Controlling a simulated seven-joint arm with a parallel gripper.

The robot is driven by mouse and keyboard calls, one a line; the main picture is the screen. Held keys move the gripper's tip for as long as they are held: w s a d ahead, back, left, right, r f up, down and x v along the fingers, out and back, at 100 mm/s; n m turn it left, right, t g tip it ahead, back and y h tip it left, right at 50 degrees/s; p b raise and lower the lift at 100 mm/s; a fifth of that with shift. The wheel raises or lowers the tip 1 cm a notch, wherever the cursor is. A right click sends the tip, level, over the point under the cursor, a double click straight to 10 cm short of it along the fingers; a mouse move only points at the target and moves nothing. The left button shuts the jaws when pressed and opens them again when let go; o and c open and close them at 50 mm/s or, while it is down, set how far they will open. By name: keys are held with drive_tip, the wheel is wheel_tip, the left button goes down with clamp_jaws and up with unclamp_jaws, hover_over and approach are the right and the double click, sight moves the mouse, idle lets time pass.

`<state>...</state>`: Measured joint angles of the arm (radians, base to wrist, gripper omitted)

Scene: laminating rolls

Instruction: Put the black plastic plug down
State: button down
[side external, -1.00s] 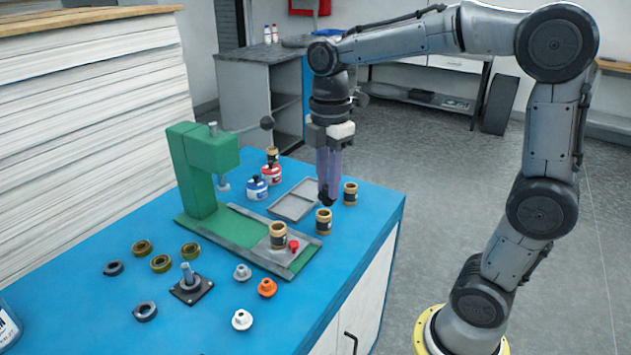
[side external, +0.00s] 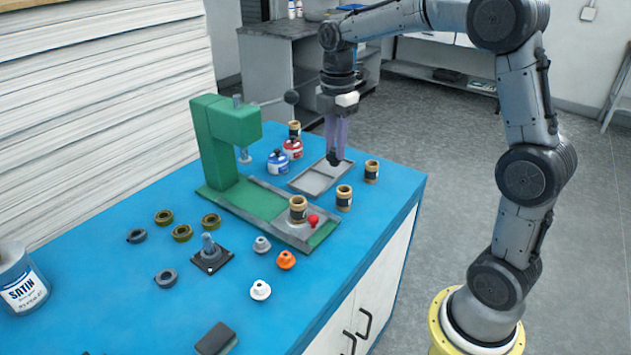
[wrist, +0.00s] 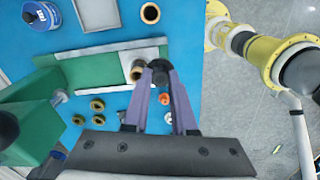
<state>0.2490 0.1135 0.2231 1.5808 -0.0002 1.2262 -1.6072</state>
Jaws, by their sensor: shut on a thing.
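My gripper (side external: 335,150) points down, shut on a small black plug (side external: 334,159) at its fingertips. In the side view the plug appears over the right back edge of a grey divided tray (side external: 308,187); its exact height is hard to tell. In the wrist view the plug (wrist: 160,70) is between the two purple fingers (wrist: 160,82). It covers part of the view beside a roll (wrist: 138,70) on the press plate. Grey (side external: 262,244), orange (side external: 286,260) and white (side external: 260,290) plugs stand on the blue table.
Rolls (side external: 371,171) and (side external: 344,197) stand right of the tray. Paint cans (side external: 292,148), several rings (side external: 182,233) and a post (side external: 209,248) are nearby.

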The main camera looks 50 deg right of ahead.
drive_tip(key=w+d+f+m, duration=0.1)
drive_tip(key=d+f, duration=0.3)
drive_tip(key=d, duration=0.1)
hover_over(312, 183)
drive_tip(key=f, duration=0.8)
drive_tip(key=shift+s+a+f, duration=0.15)
drive_tip(key=shift+s+f, duration=0.15)
drive_tip(key=shift+f, duration=0.1)
drive_tip(key=shift+w+f, duration=0.3)
drive_tip(key=shift+f, duration=1.6)
drive_tip(key=shift+f, duration=0.1)
drive_tip(key=c, duration=0.7)
unclamp_jaws()
